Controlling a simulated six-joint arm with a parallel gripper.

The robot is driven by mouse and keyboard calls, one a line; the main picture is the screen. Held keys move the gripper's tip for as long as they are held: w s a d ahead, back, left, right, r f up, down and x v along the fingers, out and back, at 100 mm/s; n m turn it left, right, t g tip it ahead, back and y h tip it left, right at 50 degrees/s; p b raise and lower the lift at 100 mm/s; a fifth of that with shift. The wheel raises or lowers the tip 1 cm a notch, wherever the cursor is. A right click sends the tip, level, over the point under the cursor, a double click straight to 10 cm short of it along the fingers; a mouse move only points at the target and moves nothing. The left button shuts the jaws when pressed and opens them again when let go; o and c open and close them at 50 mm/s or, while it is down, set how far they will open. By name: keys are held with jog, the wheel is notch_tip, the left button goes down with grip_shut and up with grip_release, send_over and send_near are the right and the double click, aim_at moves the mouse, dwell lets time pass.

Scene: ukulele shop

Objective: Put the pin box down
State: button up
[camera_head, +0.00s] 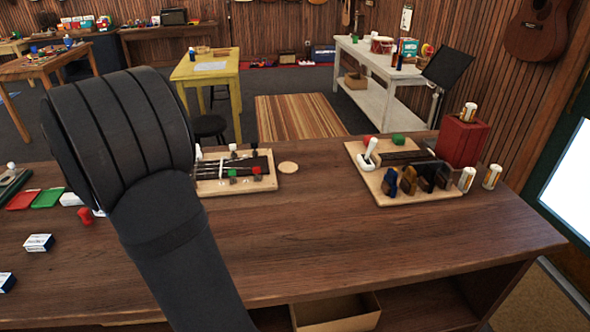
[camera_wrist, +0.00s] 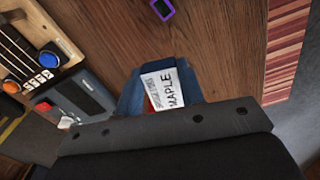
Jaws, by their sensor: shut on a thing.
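In the wrist view, my gripper (camera_wrist: 158,112) is shut on a small box with a white label reading MAPLE, which I take to be the pin box (camera_wrist: 168,88). A bit of red shows beside the label, with dark blue on both sides of it. The wooden counter (camera_wrist: 220,60) lies beyond the box; I cannot tell whether the two touch. In the head view, my black arm covers the left middle of the counter (camera_head: 330,235), and the gripper and held box are hidden behind it.
A fretted neck on a board (camera_head: 235,185) lies just right of my arm. Farther right are a tool board (camera_head: 385,185), a red box (camera_head: 462,140) and white bottles (camera_head: 491,177). Small blue-white packs (camera_head: 38,243) lie at left. The counter's front middle and right are bare.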

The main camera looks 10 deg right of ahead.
jog(key=w+d+m, duration=0.3)
jog(key=d+m, duration=0.1)
jog(key=d, duration=1.6)
jog(key=w+d+m, duration=0.3)
jog(key=d+m, duration=0.1)
jog(key=d, duration=1.5)
jog(key=s+d+m, duration=0.2)
jog(key=s+d, duration=0.2)
jog(key=d, duration=0.5)
jog(key=s+d+m, duration=0.2)
jog(key=s+d, duration=0.2)
jog(key=d, duration=0.5)
jog(key=s+d+m, duration=0.4)
jog(key=s+d, duration=0.9)
jog(key=s, duration=0.2)
send_over(390, 234)
notch_tip(390, 234, down, 7)
jog(key=shift+s+r, duration=0.1)
jog(key=shift+r, duration=0.05)
jog(key=shift+f, duration=2.05)
